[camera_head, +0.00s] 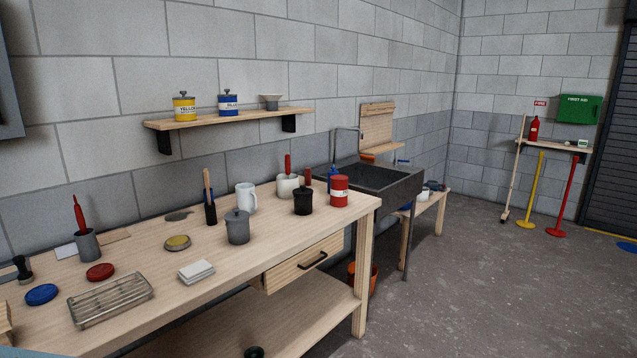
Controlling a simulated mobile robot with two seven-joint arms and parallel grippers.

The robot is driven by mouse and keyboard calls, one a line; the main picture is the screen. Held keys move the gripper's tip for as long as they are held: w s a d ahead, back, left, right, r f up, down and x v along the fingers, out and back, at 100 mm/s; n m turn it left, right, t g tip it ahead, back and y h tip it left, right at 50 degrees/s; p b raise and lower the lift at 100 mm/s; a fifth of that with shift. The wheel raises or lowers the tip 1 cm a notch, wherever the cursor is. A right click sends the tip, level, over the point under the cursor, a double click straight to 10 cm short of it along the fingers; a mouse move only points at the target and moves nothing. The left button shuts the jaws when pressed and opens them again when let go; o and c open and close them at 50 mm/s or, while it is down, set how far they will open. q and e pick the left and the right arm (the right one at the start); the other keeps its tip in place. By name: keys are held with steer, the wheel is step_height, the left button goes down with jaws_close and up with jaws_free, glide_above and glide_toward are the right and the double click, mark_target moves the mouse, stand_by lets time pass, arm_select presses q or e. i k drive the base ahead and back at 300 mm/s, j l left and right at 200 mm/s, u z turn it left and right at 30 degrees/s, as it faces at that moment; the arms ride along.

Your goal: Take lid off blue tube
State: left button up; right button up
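A blue tin (229,104) with a white label reading "BLUE" stands upright on the wooden wall shelf (270,114). A dark lid with a knob (228,92) sits on top of it. I see no tube as such; this tin is the blue lidded container in view. A similar yellow tin (184,107) with a dark knobbed lid stands to its left, apart from it. A loose blue disc (41,294) lies on the workbench at the lower left. Neither of my grippers shows in this view.
A small grey bowl (271,102) stands right of the blue tin. Below the shelf, the workbench (130,252) holds a lidded grey pot (237,228), a white mug (246,197), a red tin (338,190) and a wire rack (111,300). The floor at right is mostly clear.

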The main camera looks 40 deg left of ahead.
mark_target(332, 173)
steer(key=i+j+u, duration=0.3)
steer(key=j, duration=0.25)
steer(key=i+j+u, duration=0.3)
steer(key=j, duration=0.2)
steer(key=i+j+u, duration=0.3)
steer(key=j, duration=0.15)
steer(key=i+l+u, duration=0.1)
steer(key=i+l, duration=0.2)
steer(key=i+l+u, duration=0.1)
steer(key=i+l, duration=0.2)
steer(key=i+l+u, duration=0.1)
steer(key=i+l, duration=0.2)
steer(key=l, duration=0.2)
steer(key=i+l+u, duration=0.1)
steer(key=i+l, duration=0.15)
steer(key=l, duration=0.15)
steer(key=i+l+u, duration=0.1)
steer(key=i+l, duration=0.2)
steer(key=l, duration=0.15)
